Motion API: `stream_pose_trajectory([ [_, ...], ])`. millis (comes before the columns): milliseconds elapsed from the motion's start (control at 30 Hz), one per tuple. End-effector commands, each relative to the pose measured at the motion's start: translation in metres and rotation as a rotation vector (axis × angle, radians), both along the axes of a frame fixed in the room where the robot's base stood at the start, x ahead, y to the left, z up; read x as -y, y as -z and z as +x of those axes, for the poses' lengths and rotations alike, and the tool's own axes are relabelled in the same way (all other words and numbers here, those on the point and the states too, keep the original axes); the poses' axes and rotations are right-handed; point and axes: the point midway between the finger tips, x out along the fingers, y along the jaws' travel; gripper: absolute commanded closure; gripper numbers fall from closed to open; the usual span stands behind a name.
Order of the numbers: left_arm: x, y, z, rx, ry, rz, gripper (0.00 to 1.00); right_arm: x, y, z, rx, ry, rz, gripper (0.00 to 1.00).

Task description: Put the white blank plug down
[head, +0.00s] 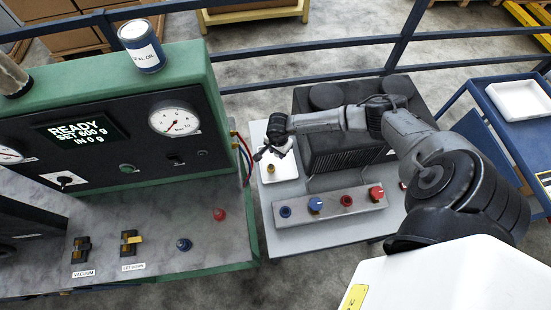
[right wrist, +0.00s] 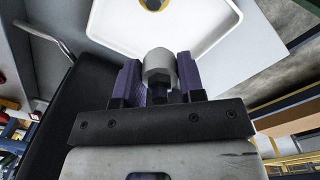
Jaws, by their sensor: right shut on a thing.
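The white blank plug (right wrist: 158,68) is a pale round piece with a darker hex part below it, between the purple finger pads of my right gripper (right wrist: 161,82) in the right wrist view. My right gripper (head: 264,153) is shut on it. In the head view the gripper is small, over the left part of a white tray (head: 291,172), and the plug is hard to make out there. The tray also shows beyond the plug in the right wrist view (right wrist: 210,32). A small brass fitting (head: 270,170) stands in the tray. My left gripper is not in view.
A green-framed gauge console (head: 215,95) stands left of the tray. A box with blue and red knobs (head: 330,205) lies in front of it, and a dark ribbed unit (head: 345,140) stands to its right. A blue trolley (head: 480,95) with another white tray (head: 522,100) is at far right.

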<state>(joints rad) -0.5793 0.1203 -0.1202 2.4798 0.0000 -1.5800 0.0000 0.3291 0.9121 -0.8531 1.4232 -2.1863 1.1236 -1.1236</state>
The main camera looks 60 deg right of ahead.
Motion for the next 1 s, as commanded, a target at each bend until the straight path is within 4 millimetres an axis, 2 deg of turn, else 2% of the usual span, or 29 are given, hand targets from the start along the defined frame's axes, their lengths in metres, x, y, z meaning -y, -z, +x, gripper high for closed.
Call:
stream_pose_trajectory([
  [100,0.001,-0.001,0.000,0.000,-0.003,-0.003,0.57,0.000,0.016,0.001,0.000,0.000,0.000,1.00],
  [333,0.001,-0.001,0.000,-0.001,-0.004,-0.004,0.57,0.000,0.032,0.001,0.000,-0.001,0.000,1.00],
  [600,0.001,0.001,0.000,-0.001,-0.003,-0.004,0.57,-0.001,0.064,0.001,0.000,-0.002,0.000,1.00],
  [1000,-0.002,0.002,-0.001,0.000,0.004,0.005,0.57,0.000,0.069,0.001,0.001,-0.003,-0.001,1.00],
])
